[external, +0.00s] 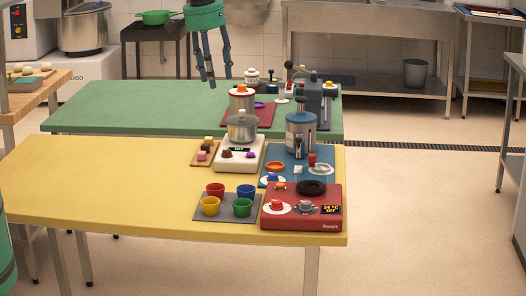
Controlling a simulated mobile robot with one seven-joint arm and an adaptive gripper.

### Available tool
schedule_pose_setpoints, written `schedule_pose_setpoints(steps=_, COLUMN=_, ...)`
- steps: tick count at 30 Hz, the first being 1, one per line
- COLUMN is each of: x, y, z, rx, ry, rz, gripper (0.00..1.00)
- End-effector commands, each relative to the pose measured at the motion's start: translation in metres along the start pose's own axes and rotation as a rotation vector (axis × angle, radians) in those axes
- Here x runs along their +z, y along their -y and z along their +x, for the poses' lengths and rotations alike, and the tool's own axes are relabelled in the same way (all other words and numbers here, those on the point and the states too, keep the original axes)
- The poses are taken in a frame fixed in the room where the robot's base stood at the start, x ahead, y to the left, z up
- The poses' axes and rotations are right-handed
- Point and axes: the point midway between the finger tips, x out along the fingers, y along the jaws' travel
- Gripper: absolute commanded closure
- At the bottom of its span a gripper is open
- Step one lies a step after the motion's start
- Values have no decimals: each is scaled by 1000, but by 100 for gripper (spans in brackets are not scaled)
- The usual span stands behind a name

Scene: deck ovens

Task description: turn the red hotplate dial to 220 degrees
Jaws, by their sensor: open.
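The red hotplate (301,222) sits at the front right corner of the yellow table, with a round black plate (312,187) on top. On its front part are a red knob (277,204) on a pale disc at left and a grey knob (306,206) on a pale disc beside it. The small display (331,209) at right seems to read 24 °C and OFF. The knob pointers are too small to read. My gripper (220,79) hangs fingers down, open and empty, high up at the top of the view, well above and left of the hotplate.
A grey mat (227,216) with several coloured cups lies left of the hotplate. Behind it are a blue mat (326,158) with a tall metal vessel (300,133) and a white scale (238,160) with a pot. The yellow table's left half (90,180) is clear.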

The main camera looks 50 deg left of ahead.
Motion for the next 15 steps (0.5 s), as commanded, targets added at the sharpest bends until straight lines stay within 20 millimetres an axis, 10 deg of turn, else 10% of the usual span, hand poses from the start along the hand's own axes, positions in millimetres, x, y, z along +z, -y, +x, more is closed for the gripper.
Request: schedule_pose_setpoints(steps=15, x=-34, y=-84, z=107, rx=-45, ry=82, rz=-68, gripper=55)
